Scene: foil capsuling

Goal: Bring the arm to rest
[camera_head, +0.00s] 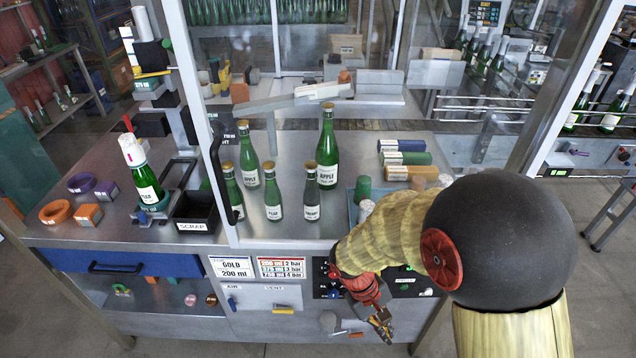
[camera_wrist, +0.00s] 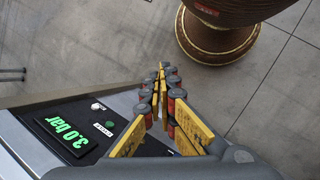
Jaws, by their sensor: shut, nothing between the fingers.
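My gripper (camera_head: 382,328) hangs low in front of the machine's front panel, at the lower middle right of the head view, pointing down. In the wrist view my gripper (camera_wrist: 160,78) is shut, its yellow fingers together with nothing between them. My arm reaches down from the right of the head view and hides part of the bench top and front panel. In the wrist view a dark panel with a green "3.0 bar" display (camera_wrist: 66,136) lies close to the left of the fingers.
Several green bottles (camera_head: 328,160) stand on the steel bench behind a clear guard. A white-topped bottle (camera_head: 144,175), a black scrap bin (camera_head: 195,210) and coloured rings (camera_head: 56,212) are at the left. A blue drawer (camera_head: 120,262) is below. Grey floor (camera_wrist: 270,90) lies right of the fingers.

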